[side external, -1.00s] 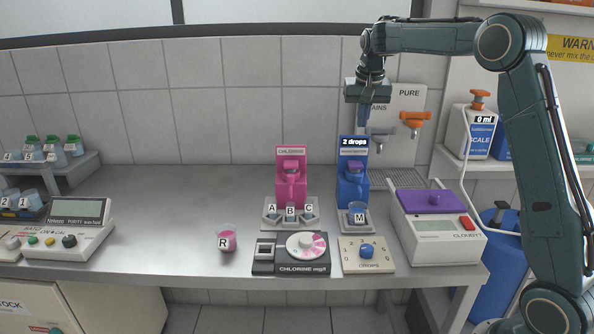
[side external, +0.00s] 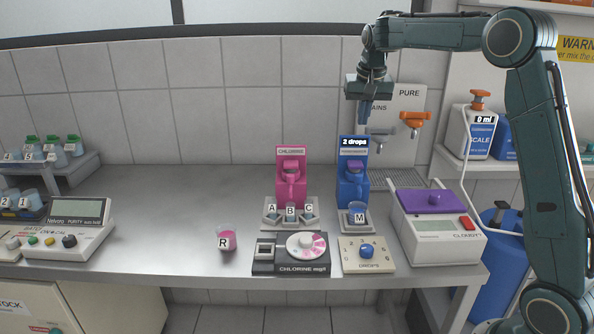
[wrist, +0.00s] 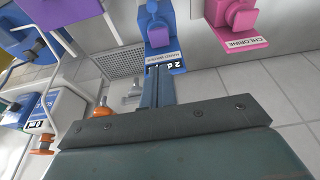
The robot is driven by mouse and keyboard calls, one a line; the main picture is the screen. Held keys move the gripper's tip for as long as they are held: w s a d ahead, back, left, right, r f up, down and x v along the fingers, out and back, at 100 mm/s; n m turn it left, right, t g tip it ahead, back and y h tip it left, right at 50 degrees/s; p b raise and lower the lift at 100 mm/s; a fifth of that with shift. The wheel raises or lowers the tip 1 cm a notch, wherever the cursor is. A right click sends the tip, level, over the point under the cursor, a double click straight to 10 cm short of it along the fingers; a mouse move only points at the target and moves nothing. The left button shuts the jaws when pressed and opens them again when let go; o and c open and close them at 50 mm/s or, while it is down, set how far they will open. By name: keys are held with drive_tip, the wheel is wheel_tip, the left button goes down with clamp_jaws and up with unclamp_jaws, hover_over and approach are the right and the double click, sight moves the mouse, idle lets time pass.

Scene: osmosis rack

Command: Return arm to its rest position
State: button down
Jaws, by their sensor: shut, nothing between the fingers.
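My gripper (side external: 365,112) hangs fingers down, high above the back of the bench, in front of the tiled wall and above the blue dispenser (side external: 352,182). Its fingers are shut together with nothing between them; they also show in the wrist view (wrist: 158,92). It touches nothing. My arm reaches in from the right with its elbow at the top right.
A pink chlorine dispenser (side external: 290,178) stands left of the blue one, which reads "2 drops". Beaker M (side external: 357,214) sits under the blue dispenser; beaker R (side external: 226,239) holds pink liquid. The purple-topped meter (side external: 437,225) and orange tap (side external: 414,121) are at right.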

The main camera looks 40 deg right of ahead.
drive_tip(key=s+a+r+n+t, duration=0.1)
drive_tip(key=s+a+r+n, duration=0.1)
drive_tip(key=s+a, duration=0.55)
drive_tip(key=s+a+r+n+t, duration=0.1)
drive_tip(key=s+a+r+n, duration=0.15)
drive_tip(key=s+a, duration=0.45)
drive_tip(key=s+a+f+n+y, duration=0.1)
drive_tip(key=s+a+f+n, duration=0.1)
drive_tip(key=s, duration=0.6)
drive_tip(key=s+a+f+n+t+y, duration=0.1)
drive_tip(key=s+a+f+n, duration=0.1)
drive_tip(key=s+a+f, duration=0.3)
drive_tip(key=s, duration=0.4)
drive_tip(key=shift+f, duration=0.15)
drive_tip(key=shift+s, duration=0.1)
